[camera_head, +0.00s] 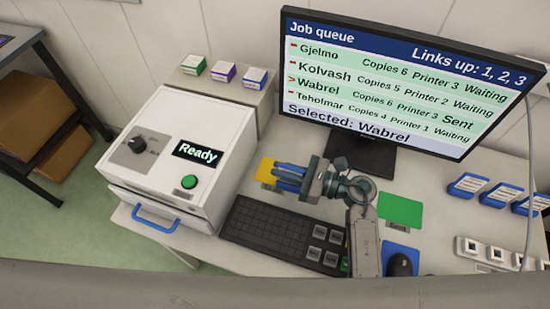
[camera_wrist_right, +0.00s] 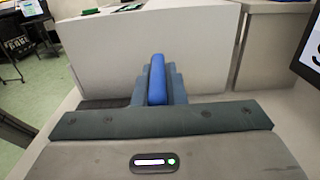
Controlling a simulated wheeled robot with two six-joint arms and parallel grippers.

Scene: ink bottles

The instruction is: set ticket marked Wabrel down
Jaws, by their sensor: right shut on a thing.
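My right gripper (camera_head: 288,177) is shut on a narrow bright blue thing (camera_wrist_right: 157,80), seen edge-on between the fingers in the right wrist view. It may be the Wabrel ticket, but no lettering on it shows. In the head view the gripper reaches left over the yellow mat (camera_head: 266,168), partly hiding it. I cannot tell whether the held thing touches the mat. The monitor (camera_head: 400,80) reads "Selected: Wabrel", with Wabrel on Printer 3, Copies 6, Sent. My left gripper is not in view.
A white printer (camera_head: 188,125) with a blue handle stands left, its display reading Ready. A black keyboard (camera_head: 283,233) lies in front of the gripper. A green mat (camera_head: 401,209) and a blue mat (camera_head: 392,249) with a mouse (camera_head: 400,265) lie right. Several blue-edged tickets (camera_head: 468,185) stand far right.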

